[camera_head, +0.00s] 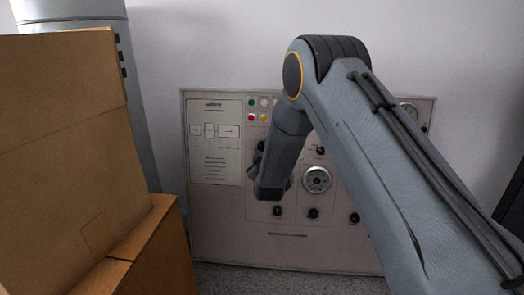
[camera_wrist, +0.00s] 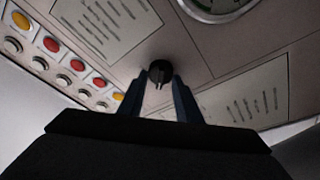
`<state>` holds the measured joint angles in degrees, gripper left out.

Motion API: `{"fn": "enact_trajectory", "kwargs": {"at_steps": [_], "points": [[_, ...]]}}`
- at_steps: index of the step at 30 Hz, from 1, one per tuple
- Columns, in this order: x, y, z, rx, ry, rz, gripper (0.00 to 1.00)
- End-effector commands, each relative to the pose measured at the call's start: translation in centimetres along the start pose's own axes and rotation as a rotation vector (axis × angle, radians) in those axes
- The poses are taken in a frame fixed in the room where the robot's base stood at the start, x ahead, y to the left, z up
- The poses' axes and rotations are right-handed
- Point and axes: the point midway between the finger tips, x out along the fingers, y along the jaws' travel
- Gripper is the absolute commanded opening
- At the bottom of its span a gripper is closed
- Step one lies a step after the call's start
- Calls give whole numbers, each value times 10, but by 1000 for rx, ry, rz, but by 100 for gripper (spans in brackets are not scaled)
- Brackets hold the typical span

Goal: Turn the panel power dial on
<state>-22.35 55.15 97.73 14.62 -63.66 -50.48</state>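The control panel (camera_head: 215,225) stands against the wall in the head view, with several black dials, a round gauge (camera_head: 316,179) and coloured buttons. My arm covers its middle, and my gripper's fingers are hidden there. In the wrist view, my gripper (camera_wrist: 162,82) has its two dark fingers apart, pointing at the panel. A black dial (camera_wrist: 160,70) shows at the fingertips, between them, with a finger on either side. I cannot tell whether the fingers touch it. Which label belongs to this dial is not legible.
A cardboard box (camera_head: 70,130) stands close on the left, on top of another box (camera_head: 155,255). A grey cylinder (camera_head: 140,100) is behind them. In the wrist view, red and yellow buttons (camera_wrist: 78,65) line the left, and a gauge (camera_wrist: 215,8) is at the top.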

Motion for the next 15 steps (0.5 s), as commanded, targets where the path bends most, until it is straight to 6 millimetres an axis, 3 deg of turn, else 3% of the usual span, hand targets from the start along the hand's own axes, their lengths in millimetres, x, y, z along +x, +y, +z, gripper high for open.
{"fn": "enact_trajectory", "kwargs": {"at_steps": [2, 15], "points": [[0, 0, 0, 0, 0, 0, 9], [0, -1, 0, 90, -1, 25, 9]]}}
